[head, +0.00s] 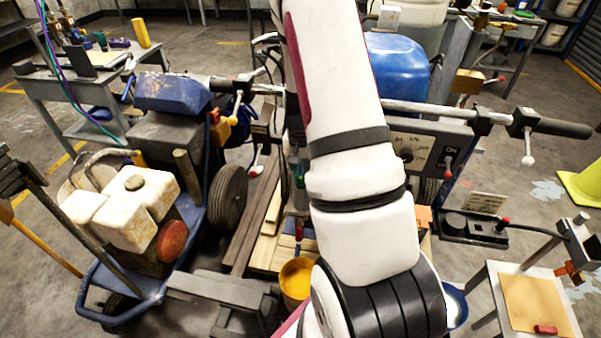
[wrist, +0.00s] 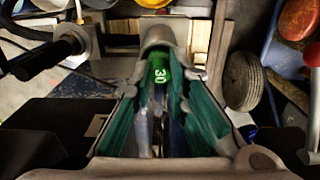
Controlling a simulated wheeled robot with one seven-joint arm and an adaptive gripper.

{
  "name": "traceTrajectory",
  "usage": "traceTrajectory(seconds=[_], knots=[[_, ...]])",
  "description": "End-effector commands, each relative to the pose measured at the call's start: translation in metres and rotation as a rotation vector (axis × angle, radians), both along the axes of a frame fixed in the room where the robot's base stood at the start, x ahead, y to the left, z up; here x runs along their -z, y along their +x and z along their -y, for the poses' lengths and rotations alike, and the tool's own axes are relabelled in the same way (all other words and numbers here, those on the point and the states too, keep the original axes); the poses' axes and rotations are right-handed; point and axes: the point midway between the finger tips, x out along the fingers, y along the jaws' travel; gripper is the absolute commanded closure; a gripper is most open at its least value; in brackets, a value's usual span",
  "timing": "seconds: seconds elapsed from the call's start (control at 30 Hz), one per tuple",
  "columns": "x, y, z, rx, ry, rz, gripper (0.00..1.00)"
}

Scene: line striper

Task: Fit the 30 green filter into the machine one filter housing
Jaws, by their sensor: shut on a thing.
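The green filter (wrist: 159,72), marked 30 in white, shows in the wrist view between the tips of my gripper (wrist: 154,88). My gripper's teal-padded fingers are shut on it. A rounded grey metal piece (wrist: 158,38), which may be the filter housing, lies directly above the filter in the picture and meets its upper end. I cannot tell whether the filter is inside it or only in front of it.
In the head view, a line striper with a blue hood (head: 172,92) and a wheel (head: 228,195) stands left. Another machine with a blue tank (head: 396,68) and control panel (head: 428,152) stands behind my arm. A yellow bucket (head: 297,280) is low centre; a small table (head: 538,305) is right.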

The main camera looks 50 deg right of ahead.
Motion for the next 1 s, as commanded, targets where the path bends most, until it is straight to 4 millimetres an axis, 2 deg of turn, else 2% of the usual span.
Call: traceTrajectory(seconds=[0.37,0.4,0.5,0.7,0.77,0.8,1.0], knots=[[0.0091,0.0002,-0.0003,0.000,0.000,0.000,1.00],[0.0091,0.0001,-0.0002,0.000,0.000,0.000,0.81],[0.0087,0.0000,-0.0002,0.000,0.000,0.000,0.62],[0.0086,0.0000,-0.0001,0.000,0.000,0.000,0.62],[0.0087,-0.0002,-0.0001,0.000,0.000,0.000,0.50],[0.0087,-0.0002,-0.0001,0.000,0.000,0.000,0.48],[0.0086,-0.0002,-0.0001,0.000,0.000,0.000,0.48]])
